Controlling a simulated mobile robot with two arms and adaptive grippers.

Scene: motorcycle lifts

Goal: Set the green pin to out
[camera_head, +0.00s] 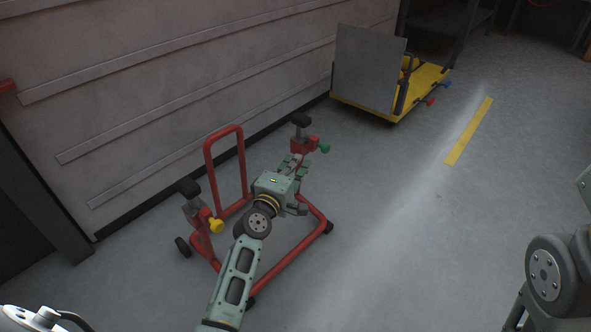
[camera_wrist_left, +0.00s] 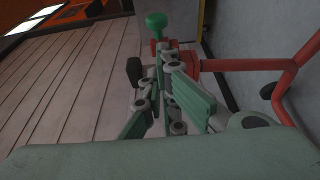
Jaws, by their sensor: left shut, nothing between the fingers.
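The green pin (camera_head: 323,148) has a round green knob and sits on the red bracket at the far upright of a red wheeled stand (camera_head: 242,165). In the left wrist view the green knob (camera_wrist_left: 156,22) shows at the top, beyond the fingers. My left gripper (camera_head: 299,170) is shut and empty, just on the near side of the green pin and apart from it in the picture. The exact gap is hard to judge. The pin's shaft is mostly hidden. My right gripper is outside the views; only part of my right arm shows at the right edge.
A yellow knob (camera_head: 216,225) sits on the stand's near upright. The stand's red base tube lies under my left arm. A yellow platform (camera_head: 427,78) with a red knob (camera_head: 430,101) and a blue knob (camera_head: 447,84) stands farther back. The floor to the right is clear.

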